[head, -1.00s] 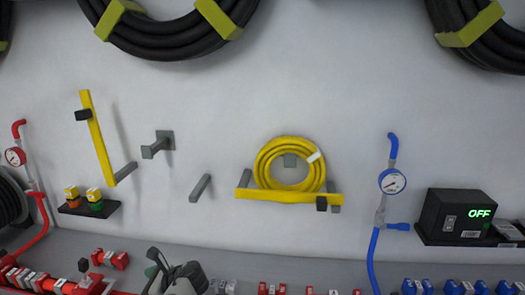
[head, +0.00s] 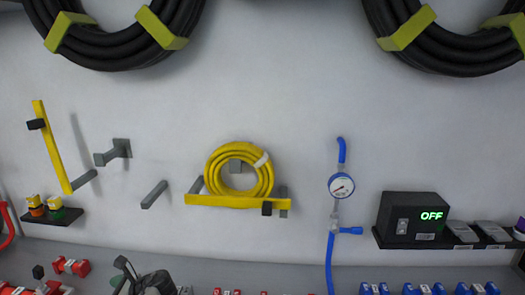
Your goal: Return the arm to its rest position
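Neither of my grippers nor my arms shows clearly in the head view. A coiled yellow hose (head: 240,172) hangs on a grey wall peg, with a yellow bar (head: 225,201) lying level across its lower part. Another yellow bar (head: 52,147) stands tilted on the wall at the left. A grey and black object (head: 150,283) is cut off at the bottom edge; I cannot tell what it is.
A blue pipe with a gauge (head: 341,186) runs down the wall. A black box reading OFF (head: 411,216) sits on a shelf at the right. Black hose coils (head: 115,45) hang above. Red fittings (head: 70,266) and blue fittings (head: 425,289) line the bottom.

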